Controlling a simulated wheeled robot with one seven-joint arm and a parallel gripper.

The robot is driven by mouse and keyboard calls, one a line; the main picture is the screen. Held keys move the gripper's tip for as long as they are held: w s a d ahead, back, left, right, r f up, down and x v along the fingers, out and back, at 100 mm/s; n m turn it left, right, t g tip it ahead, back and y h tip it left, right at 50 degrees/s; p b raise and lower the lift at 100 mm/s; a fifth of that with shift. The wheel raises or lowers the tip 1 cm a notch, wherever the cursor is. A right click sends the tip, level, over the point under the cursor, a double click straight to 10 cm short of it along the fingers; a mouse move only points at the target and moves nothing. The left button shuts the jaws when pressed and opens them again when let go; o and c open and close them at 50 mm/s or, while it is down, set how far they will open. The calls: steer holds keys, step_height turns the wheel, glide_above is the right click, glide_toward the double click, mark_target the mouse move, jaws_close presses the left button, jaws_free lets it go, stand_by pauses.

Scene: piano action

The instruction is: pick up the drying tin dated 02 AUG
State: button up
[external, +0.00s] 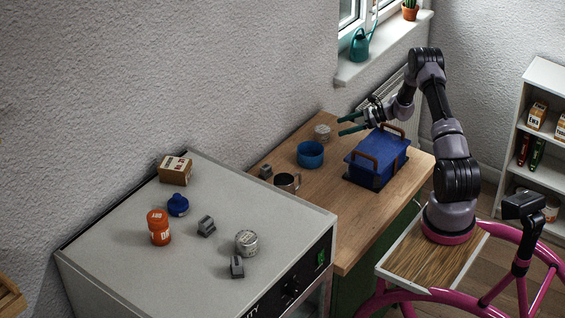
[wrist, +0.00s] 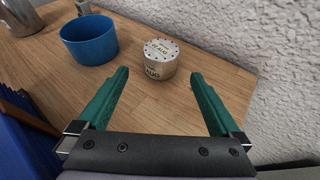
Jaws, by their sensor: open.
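A round silver tin (wrist: 160,61) with a pale label stands upright on the wooden worktop. The label reads AUG, but I cannot read the day for sure. It also shows in the external view (external: 322,132), near the wall. My gripper (wrist: 159,74) is open and empty, its green fingers spread to either side in front of the tin. In the external view my gripper (external: 339,126) hangs just to the right of the tin, fingers pointing at it. A second silver tin (external: 246,243) stands on the grey cabinet top; its label is too small to read.
A blue round bowl (wrist: 90,38) stands left of the tin. A metal mug (external: 287,183) and a blue box with brown handles (external: 376,158) share the worktop (external: 335,220). The white wall (wrist: 270,60) is close on the right in the wrist view.

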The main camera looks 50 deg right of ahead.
mark_target(326, 128)
steer(key=x, duration=0.7)
steer(key=shift+w+a+r, duration=0.1)
steer(key=shift+w, duration=0.2)
steer(key=shift+c, duration=0.3)
steer(key=c, duration=1.3)
